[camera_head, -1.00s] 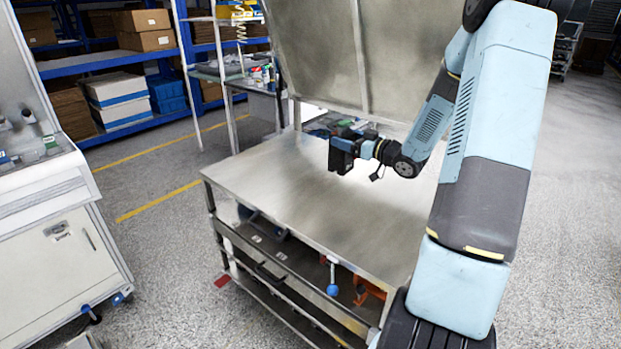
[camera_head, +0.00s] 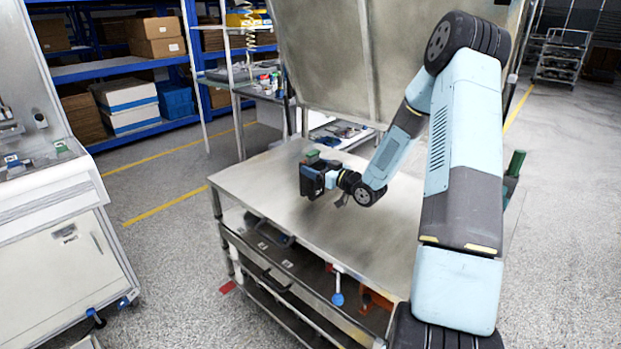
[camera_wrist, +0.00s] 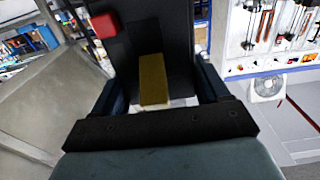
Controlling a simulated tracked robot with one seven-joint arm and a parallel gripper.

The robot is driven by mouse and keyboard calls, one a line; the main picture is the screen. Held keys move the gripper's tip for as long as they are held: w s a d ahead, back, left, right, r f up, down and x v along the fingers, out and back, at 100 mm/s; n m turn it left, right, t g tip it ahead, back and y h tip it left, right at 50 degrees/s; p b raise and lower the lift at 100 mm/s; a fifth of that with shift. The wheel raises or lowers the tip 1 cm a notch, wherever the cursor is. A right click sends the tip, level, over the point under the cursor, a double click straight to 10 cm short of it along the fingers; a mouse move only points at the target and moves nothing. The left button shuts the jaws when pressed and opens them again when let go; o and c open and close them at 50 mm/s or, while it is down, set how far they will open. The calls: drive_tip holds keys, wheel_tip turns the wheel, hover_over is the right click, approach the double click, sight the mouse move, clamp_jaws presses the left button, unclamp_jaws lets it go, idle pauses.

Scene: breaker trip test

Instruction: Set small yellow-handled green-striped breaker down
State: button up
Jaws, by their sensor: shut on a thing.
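The breaker (camera_wrist: 125,60) fills the upper middle of the wrist view, between my fingers. It has a black body, a yellow handle (camera_wrist: 153,80) and a small red patch (camera_wrist: 103,25) at its upper left. No green stripe shows in the wrist view. My gripper (camera_head: 314,180) is shut on the breaker, over the left middle of the metal table top (camera_head: 265,180). In the head view the breaker is a dark block at my gripper's end. Whether it touches the table I cannot tell. A small green patch (camera_head: 312,155) shows just above it.
The metal table top is bare around my gripper. An upright metal panel (camera_head: 325,50) stands behind it. A white cabinet (camera_head: 70,260) stands at the left, with grey floor between. A white fan (camera_wrist: 266,88) and a tool wall show in the wrist view.

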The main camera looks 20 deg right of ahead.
sight(309, 188)
drive_tip(key=shift+w+a+f, duration=0.15)
drive_tip(key=shift+a+f, duration=0.1)
drive_tip(key=shift+a, duration=0.05)
drive_tip(key=shift+d+f, duration=0.1)
drive_tip(key=shift+f, duration=1.35)
drive_tip(key=o, duration=1.5)
drive_tip(key=shift+f, duration=0.1)
